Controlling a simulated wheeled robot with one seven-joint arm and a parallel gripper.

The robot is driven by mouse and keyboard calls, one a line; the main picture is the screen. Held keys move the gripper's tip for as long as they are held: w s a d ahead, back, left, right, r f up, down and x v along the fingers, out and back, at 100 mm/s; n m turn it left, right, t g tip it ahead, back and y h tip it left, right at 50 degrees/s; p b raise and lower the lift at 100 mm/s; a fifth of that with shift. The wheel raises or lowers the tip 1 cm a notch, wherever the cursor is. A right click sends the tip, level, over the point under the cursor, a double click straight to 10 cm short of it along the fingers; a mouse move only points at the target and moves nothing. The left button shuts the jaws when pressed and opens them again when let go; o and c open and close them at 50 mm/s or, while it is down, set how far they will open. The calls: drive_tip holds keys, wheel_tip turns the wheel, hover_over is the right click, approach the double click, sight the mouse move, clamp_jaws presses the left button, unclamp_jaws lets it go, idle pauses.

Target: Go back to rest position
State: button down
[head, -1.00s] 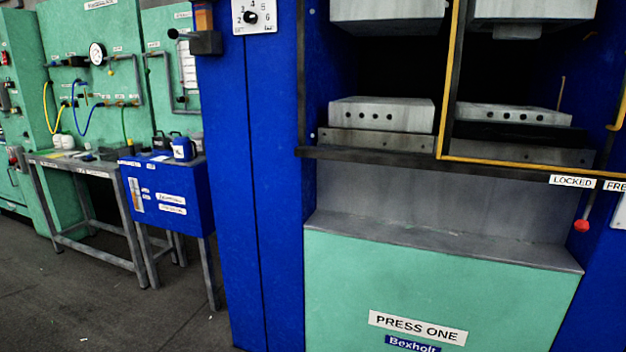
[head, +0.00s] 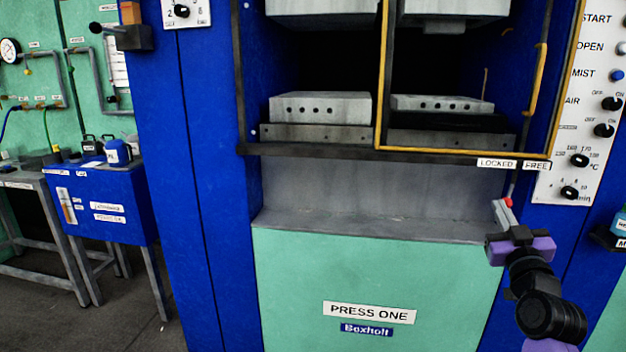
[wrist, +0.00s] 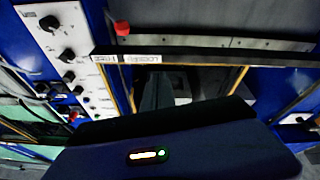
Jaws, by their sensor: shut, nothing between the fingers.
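My gripper (head: 502,210) shows at the right in the head view, in front of the press's right side. It is shut and empty, with its narrow tip just below and by the red knob (head: 508,202) of the latch lever under the LOCKED / FREE label (head: 512,164). I cannot tell from this view whether they touch.
A control panel (head: 580,110) with knobs is at the right. A blue stand (head: 110,210) and a grey table (head: 25,180) are at the left, with bare floor in front.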

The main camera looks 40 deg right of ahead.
drive_tip(key=a+f+t+y, duration=0.15)
drive_tip(key=a+f, duration=0.35)
drive_tip(key=a, duration=0.5)
drive_tip(key=a+f+t+y, duration=0.15)
drive_tip(key=a+f, duration=0.35)
drive_tip(key=a, duration=0.5)
drive_tip(key=a+f+y, duration=0.3)
drive_tip(key=a+f, duration=0.2)
drive_tip(key=a, duration=0.6)
drive_tip(key=s+a+f+n+g+y, duration=0.1)
drive_tip(key=s+a+f+n+y, duration=0.35)
drive_tip(key=s+a, duration=0.4)
drive_tip(key=s+a+f+n+y, duration=0.3)
drive_tip(key=s+a+y, duration=0.3)
drive_tip(key=a, duration=0.6)
wheel_tip(320, 180, up, 13)
drive_tip(key=p, duration=1.3)
drive_tip(key=shift+a+f, duration=0.2)
drive_tip(key=shift+a, duration=0.1)
drive_tip(key=shift+d, duration=0.1)
